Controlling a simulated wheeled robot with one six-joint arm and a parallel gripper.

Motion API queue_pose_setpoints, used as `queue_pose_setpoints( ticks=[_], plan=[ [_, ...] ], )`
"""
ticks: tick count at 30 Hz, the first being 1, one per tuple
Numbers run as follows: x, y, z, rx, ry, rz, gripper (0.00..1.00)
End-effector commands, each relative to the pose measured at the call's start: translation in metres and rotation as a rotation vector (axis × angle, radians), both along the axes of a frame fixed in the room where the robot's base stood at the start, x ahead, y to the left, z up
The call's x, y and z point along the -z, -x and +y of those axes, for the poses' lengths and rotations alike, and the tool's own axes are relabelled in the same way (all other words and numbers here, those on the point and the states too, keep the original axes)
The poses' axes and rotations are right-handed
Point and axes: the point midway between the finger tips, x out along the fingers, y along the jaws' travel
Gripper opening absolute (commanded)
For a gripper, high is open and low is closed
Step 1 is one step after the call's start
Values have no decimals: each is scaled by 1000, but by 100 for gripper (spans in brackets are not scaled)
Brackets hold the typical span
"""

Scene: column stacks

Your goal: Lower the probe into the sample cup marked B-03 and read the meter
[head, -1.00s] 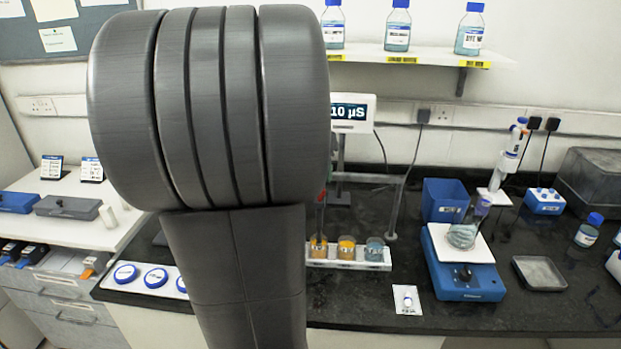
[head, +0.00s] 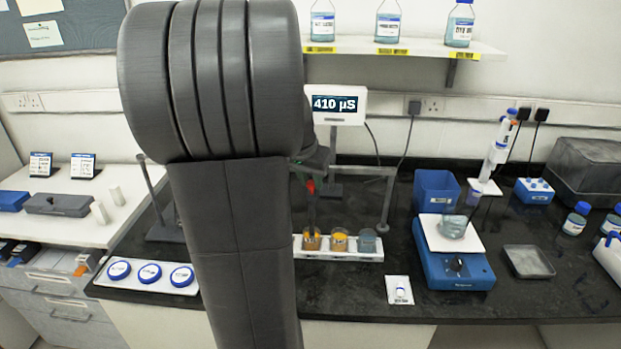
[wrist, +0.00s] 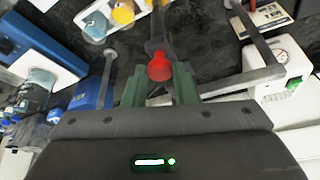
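A probe with a red grip (head: 310,187) hangs from my gripper (head: 304,170) over the left end of a white cup rack (head: 345,254). Its dark shaft reaches the left orange cup (head: 311,240); how deep it is cannot be told. A second orange cup (head: 339,240) and a blue-grey cup (head: 368,242) stand to its right. Cup markings are too small to read. The meter (head: 337,104) shows 410 µS. In the wrist view, my green fingers (wrist: 159,80) close on both sides of the red grip (wrist: 160,67).
A grey stand (head: 385,200) with a crossbar stands just behind the rack. A blue stirrer (head: 455,265) with a beaker is at right. A plate with blue lids (head: 150,275) lies at left. My arm hides the bench between. The dark bench front right of the rack holds a small card (head: 400,290).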

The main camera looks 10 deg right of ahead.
Motion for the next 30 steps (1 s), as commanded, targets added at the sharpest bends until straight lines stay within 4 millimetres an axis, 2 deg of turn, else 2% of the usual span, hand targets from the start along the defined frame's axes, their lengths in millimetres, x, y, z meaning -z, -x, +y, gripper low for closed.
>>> queue_pose_setpoints(
  ticks=[7,15,17,27,28,30],
  plan=[
    [-8,0,0,0,1,-2,0],
    [-56,-1,0,0,1,-5,0],
    [-62,-1,0,0,2,-4,0],
    [-66,-1,0,-1,3,-7,0],
    [-66,-1,0,-1,3,-8,30],
    [-66,-1,0,-1,2,-7,44]
  ],
)
